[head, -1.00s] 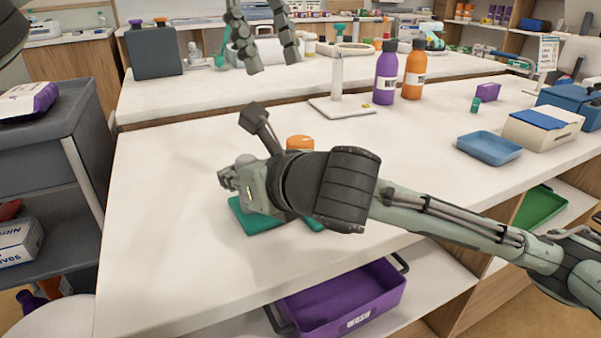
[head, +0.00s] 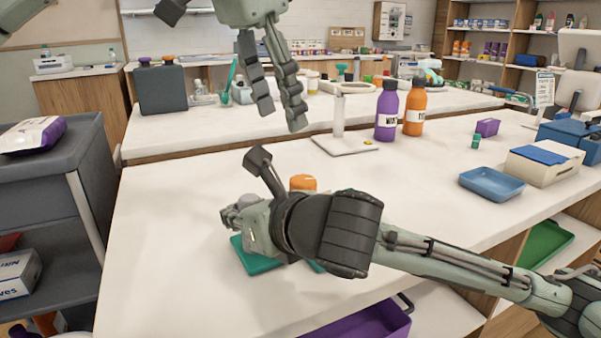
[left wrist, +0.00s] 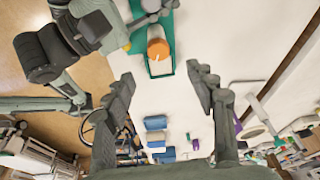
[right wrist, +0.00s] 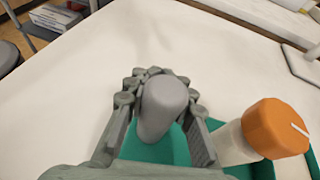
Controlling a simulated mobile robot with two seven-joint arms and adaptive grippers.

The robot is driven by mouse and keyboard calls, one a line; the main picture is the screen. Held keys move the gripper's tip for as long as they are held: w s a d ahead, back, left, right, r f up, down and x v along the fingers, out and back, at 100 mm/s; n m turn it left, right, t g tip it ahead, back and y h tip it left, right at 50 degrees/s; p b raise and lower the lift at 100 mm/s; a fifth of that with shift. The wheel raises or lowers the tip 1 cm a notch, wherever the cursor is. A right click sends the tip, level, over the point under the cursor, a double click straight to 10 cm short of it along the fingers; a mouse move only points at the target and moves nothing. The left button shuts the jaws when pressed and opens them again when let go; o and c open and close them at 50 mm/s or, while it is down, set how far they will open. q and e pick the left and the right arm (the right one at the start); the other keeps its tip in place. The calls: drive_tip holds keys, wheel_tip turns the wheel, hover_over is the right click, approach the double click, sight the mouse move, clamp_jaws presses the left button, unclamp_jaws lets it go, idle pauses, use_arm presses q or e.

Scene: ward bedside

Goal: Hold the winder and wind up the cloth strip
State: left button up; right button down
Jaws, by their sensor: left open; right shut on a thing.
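The winder has a teal base (head: 258,262), a grey upright grip (right wrist: 163,105) and an orange cap (head: 302,183) over a pale cylinder (right wrist: 235,145). It stands on the near counter, partly hidden by my right arm. My right gripper (head: 236,216) is shut around the grey grip, clearly seen in the right wrist view (right wrist: 157,90). My left gripper (head: 281,118) is open and empty, high above the counter and apart from the winder. The left wrist view shows the orange cap (left wrist: 158,48) beyond its open fingers (left wrist: 165,85). I cannot make out the cloth strip for certain.
A white board with a post (head: 338,117), a purple bottle (head: 387,112) and an orange bottle (head: 414,108) stand behind the winder. A blue tray (head: 491,183) lies to the right. The counter's left part is clear.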

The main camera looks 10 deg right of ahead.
sight(302, 179)
use_arm(q)
drive_tip(key=d+f+n, duration=0.1)
drive_tip(key=f, duration=0.2)
drive_tip(key=w+d+f+n+t, duration=0.1)
drive_tip(key=f, duration=0.3)
drive_tip(key=d+f+n, duration=0.1)
drive_tip(key=f, duration=0.3)
drive_tip(key=shift+w+d+n, duration=0.1)
drive_tip(key=shift+w+n, duration=0.1)
drive_tip(key=shift+n, duration=0.1)
drive_tip(key=shift+r, duration=0.1)
drive_tip(key=c, duration=1.2)
drive_tip(key=shift+o, duration=0.2)
drive_tip(key=m+g+h, duration=0.1)
drive_tip(key=m, duration=0.2)
drive_tip(key=m+g, duration=0.1)
drive_tip(key=m, duration=0.2)
drive_tip(key=shift+w+m+h, duration=0.15)
drive_tip(key=shift+m+h, duration=0.15)
drive_tip(key=shift+h, duration=0.1)
drive_tip(key=m+g, duration=0.1)
drive_tip(key=m, duration=0.2)
drive_tip(key=m+g, duration=0.1)
drive_tip(key=m, duration=0.2)
drive_tip(key=shift+w, duration=0.2)
